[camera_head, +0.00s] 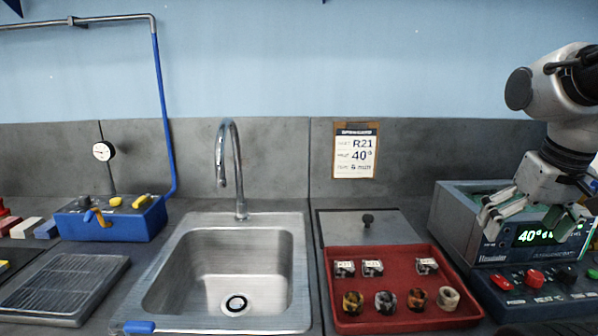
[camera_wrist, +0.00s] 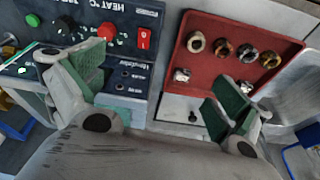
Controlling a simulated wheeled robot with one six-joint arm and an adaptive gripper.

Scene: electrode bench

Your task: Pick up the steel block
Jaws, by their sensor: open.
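Several small metallic pieces lie in a red tray (camera_head: 465,310). At its back are three small dark-and-silver blocks with white labels: a left block (camera_head: 345,268), a middle block (camera_head: 373,268) and a right block (camera_head: 427,266). I cannot tell which piece is the steel block. My gripper (camera_head: 525,228) is open and empty, in front of the grey instrument, right of and above the tray. In the wrist view my open fingers (camera_wrist: 155,88) straddle the gap between the instrument and tray. One finger partly covers the tray there and may hide a block.
Several rings, such as a pale one (camera_head: 448,298), lie at the tray's front. A sink (camera_head: 175,285) with a tall faucet (camera_head: 238,170) is left. A knobbed lid (camera_head: 340,230) lies behind the tray.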

